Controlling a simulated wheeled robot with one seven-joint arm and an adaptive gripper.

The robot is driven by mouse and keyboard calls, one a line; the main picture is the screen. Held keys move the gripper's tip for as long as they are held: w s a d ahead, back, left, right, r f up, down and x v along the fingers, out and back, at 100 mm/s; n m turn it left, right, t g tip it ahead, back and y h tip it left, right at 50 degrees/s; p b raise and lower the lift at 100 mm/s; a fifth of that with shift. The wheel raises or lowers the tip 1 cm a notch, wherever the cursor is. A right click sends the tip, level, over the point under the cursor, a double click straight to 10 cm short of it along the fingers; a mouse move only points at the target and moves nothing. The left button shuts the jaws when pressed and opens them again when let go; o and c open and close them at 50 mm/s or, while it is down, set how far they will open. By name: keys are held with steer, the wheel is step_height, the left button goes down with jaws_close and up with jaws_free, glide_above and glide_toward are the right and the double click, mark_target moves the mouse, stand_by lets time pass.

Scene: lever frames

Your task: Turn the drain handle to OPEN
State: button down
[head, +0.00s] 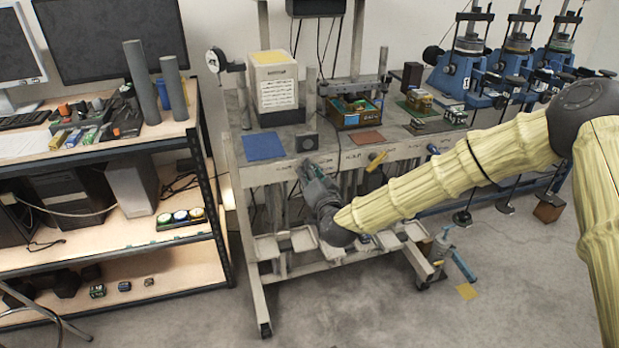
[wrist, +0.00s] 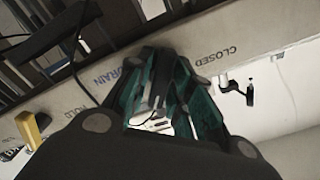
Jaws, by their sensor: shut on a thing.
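In the wrist view my gripper (wrist: 160,95) has its teal fingers closed around a slim grey and dark piece, the drain handle (wrist: 154,97), in front of the pale beam (wrist: 265,30). Most of the handle is hidden between the fingers, so its exact angle is hard to tell. The word DRAIN shows just left of the fingers and CLOSED just right of them. In the head view my gripper (head: 307,172) is at the front beam of the metal stand (head: 345,158), below the blue mat, and it hides the handle there.
A yellow handle (head: 376,160) sits on the same beam to the right in the head view. A shelf unit (head: 205,150) stands left of the stand.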

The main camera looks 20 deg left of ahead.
steer(key=shift+w+r+m, duration=0.1)
steer(key=shift+m, duration=0.4)
steer(key=shift+d, duration=0.1)
steer(key=c, duration=1.4)
jaws_free()
steer(key=shift+c, duration=0.2)
steer(key=shift+s+d, duration=0.1)
steer(key=shift+s, duration=0.15)
steer(key=v, duration=1.1)
steer(key=shift+s+d, duration=0.15)
steer(key=shift+d, duration=0.05)
